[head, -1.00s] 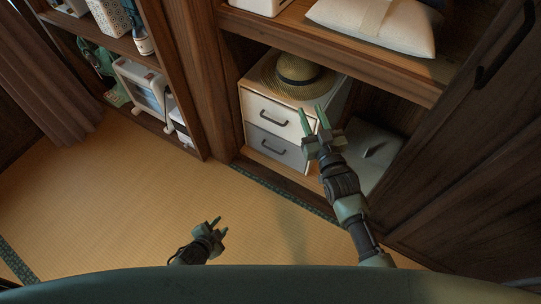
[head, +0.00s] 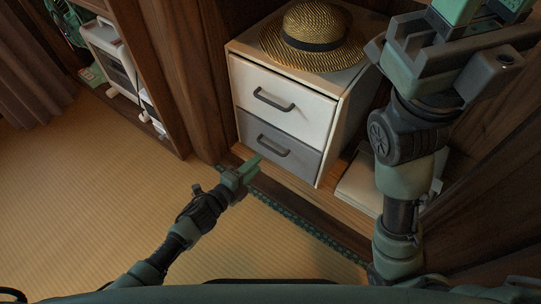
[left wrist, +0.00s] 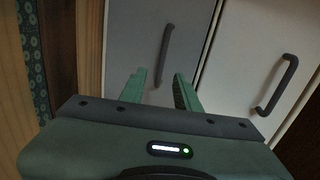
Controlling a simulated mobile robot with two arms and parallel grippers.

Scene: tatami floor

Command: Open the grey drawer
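The grey drawer (head: 279,150) is the lower front of a small white two-drawer cabinet and is shut. Its dark bar handle (head: 267,146) shows in the middle of its front. My left gripper (head: 250,168) is just in front of the lower part of the grey drawer. In the left wrist view its two green fingers (left wrist: 160,88) are apart and empty, with the grey drawer's handle (left wrist: 164,55) ahead, roughly in line with the gap. My right gripper (head: 483,14) is high at the right; its fingers look apart, with their tips cut off by the frame edge.
The white upper drawer (head: 282,101) is shut, with its own dark handle (head: 274,100). A straw hat (head: 312,38) lies on the cabinet. A wooden alcove post (head: 185,80) stands left of the cabinet. The tatami floor (head: 90,200) is clear at the left.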

